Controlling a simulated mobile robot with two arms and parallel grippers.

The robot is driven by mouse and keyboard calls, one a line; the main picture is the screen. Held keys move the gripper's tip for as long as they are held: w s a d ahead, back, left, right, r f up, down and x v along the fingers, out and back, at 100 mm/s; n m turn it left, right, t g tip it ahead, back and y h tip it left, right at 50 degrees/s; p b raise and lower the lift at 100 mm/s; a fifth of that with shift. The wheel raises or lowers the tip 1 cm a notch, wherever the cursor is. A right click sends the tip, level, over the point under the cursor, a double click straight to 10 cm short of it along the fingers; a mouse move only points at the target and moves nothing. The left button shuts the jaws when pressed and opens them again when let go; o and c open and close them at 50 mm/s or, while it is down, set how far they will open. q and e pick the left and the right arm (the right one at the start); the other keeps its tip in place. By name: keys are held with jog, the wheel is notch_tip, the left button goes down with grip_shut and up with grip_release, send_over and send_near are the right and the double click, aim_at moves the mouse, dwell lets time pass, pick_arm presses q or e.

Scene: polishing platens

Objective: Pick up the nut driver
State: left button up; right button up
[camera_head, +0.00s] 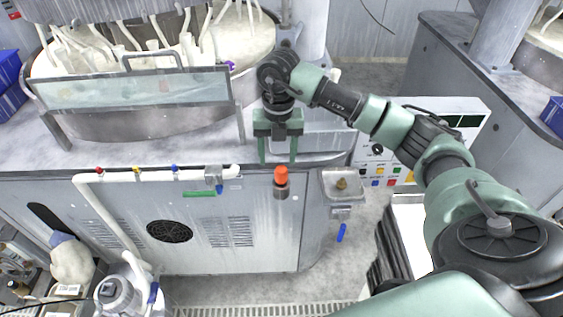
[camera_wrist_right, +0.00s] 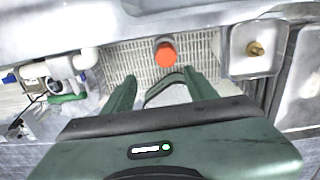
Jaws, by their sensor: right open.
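I cannot tell for sure which item is the nut driver. An upright orange-topped piece (camera_head: 281,176) with a dark lower part shows in front of the machine's front panel. It also shows in the right wrist view as an orange round top (camera_wrist_right: 165,54), between and beyond the fingers. My right gripper (camera_head: 278,160) points down with its green fingers apart and empty, just above the orange top in the head view. The fingers (camera_wrist_right: 160,78) show in the right wrist view too. A small purple item (camera_head: 230,66) sits at the platen's rim. My left gripper is out of view.
A round platen tank (camera_head: 150,122) with a clear guard (camera_head: 130,90) stands at the left. White pipe (camera_head: 150,177) with coloured valves runs along the front edge. A small basin (camera_head: 343,184) with a brass fitting and a button panel (camera_head: 400,165) are at the right. Floor grating lies below.

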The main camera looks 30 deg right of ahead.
aim_at(281, 168)
jog(key=shift+d+r, duration=0.1)
jog(key=shift+d, duration=0.35)
jog(key=shift+f+p, duration=0.35)
jog(key=shift+f, duration=0.6)
jog(key=f+p, duration=0.1)
jog(key=f, duration=0.2)
jog(key=f+p, duration=0.1)
jog(key=f, duration=0.1)
jog(key=shift+w+d+f+p, duration=0.1)
jog(key=shift+w+d+p, duration=0.2)
jog(key=shift+p, duration=0.05)
jog(key=shift+f, duration=0.3)
grip_shut()
